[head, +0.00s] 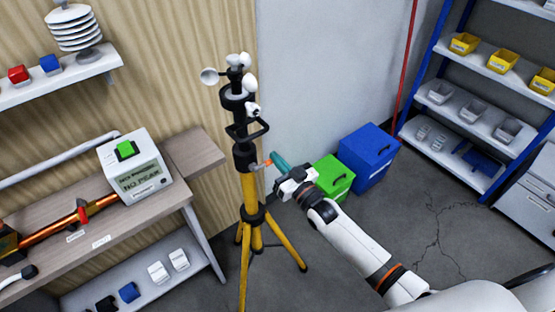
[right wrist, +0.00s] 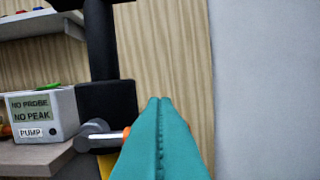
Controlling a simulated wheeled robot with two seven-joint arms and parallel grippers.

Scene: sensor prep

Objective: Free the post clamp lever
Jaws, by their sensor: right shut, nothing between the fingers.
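The post clamp (head: 244,157) is a black block around the post, on top of the yellow tripod. Its lever (head: 257,167), grey with an orange end, sticks out to the right. In the right wrist view the clamp (right wrist: 105,104) is a dark block and the lever (right wrist: 95,138) shows at its lower right. My right gripper (head: 275,158) has teal fingers, shut and empty, just right of the lever's end. In the right wrist view the fingertips (right wrist: 160,101) overlap the lever's orange end; I cannot tell whether they touch. My left gripper is not in view.
Cup-shaped sensors (head: 236,75) top the post. The tripod (head: 252,210) stands on the floor. At left is a workbench (head: 170,190) with a white pump box (head: 150,180). Green (head: 333,178) and blue (head: 368,155) bins stand behind my right arm. A shelf rack (head: 470,110) is at right.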

